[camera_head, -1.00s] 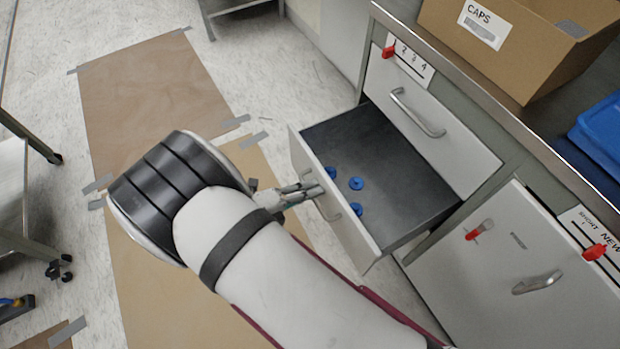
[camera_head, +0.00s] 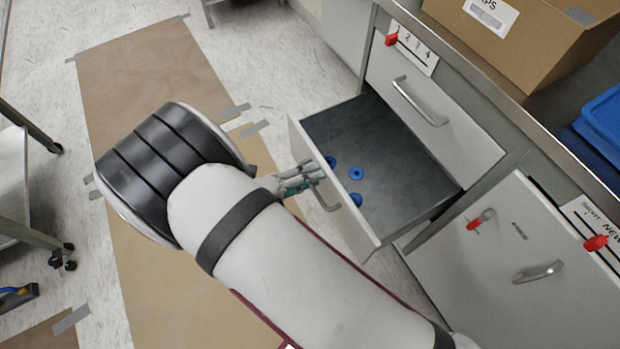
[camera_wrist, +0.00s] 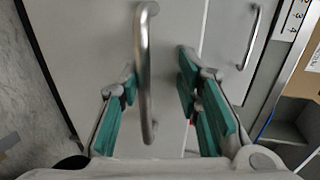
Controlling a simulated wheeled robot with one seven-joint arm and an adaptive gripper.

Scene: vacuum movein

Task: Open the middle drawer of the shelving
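The middle drawer (camera_head: 335,190) of the shelving stands pulled out, below a closed upper drawer (camera_head: 430,105). Several blue round caps (camera_head: 355,173) lie on its dark floor. My gripper (camera_head: 306,178) is at the outer side of the drawer front, by its metal bar handle (camera_head: 326,198). In the wrist view, the handle (camera_wrist: 143,70) stands between the spread green-padded fingers of my gripper (camera_wrist: 158,75). There is a gap on the right side of the handle; I cannot tell whether the left finger touches it.
A cardboard box (camera_head: 535,35) and a blue bin (camera_head: 600,125) are on the worktop. A closed cabinet door (camera_head: 500,270) is right of the drawer. A cart (camera_head: 15,180) stands at the far left. Taped brown floor sheets (camera_head: 150,75) lie on open floor.

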